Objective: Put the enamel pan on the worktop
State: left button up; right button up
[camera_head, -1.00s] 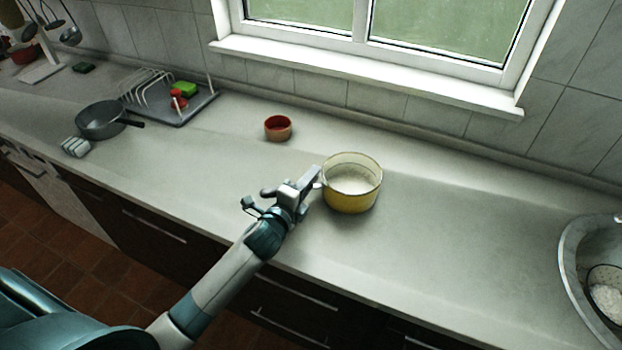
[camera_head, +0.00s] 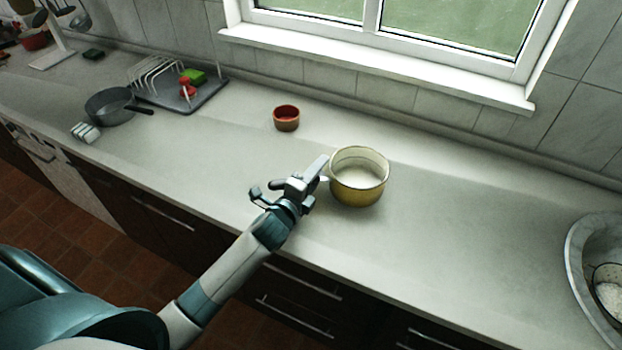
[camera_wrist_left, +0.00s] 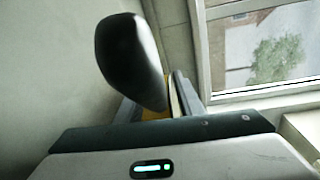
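The enamel pan (camera_head: 358,191), yellow outside and cream inside, stands upright on the worktop (camera_head: 450,230). My left gripper (camera_head: 325,169) is at the pan's left side, around its handle. In the head view its two fingertips look spread apart near the pan wall. In the left wrist view the dark rounded handle (camera_wrist_left: 130,60) rises toward the camera between the fingers of my left gripper (camera_wrist_left: 157,100), with a patch of yellow behind it. The fingers look apart; contact with the handle is hard to judge. My right gripper is not in view.
A small red bowl (camera_head: 286,121) stands behind and left of the pan. A grey frying pan (camera_head: 108,105) and a dish rack (camera_head: 205,94) are farther left. A round sink (camera_head: 578,265) is at the right. The worktop between pan and sink is clear.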

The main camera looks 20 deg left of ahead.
pick_arm(q)
jog(key=shift+s, duration=0.55)
jog(key=s+b, duration=0.1)
jog(key=s, duration=0.5)
jog(key=s+a+r+b, duration=0.1)
jog(key=s, duration=0.2)
jog(key=shift+s+b, duration=0.1)
jog(key=shift+b, duration=0.25)
jog(key=shift+s+r, duration=0.25)
jog(key=shift+s, duration=0.55)
jog(key=shift+d, duration=0.1)
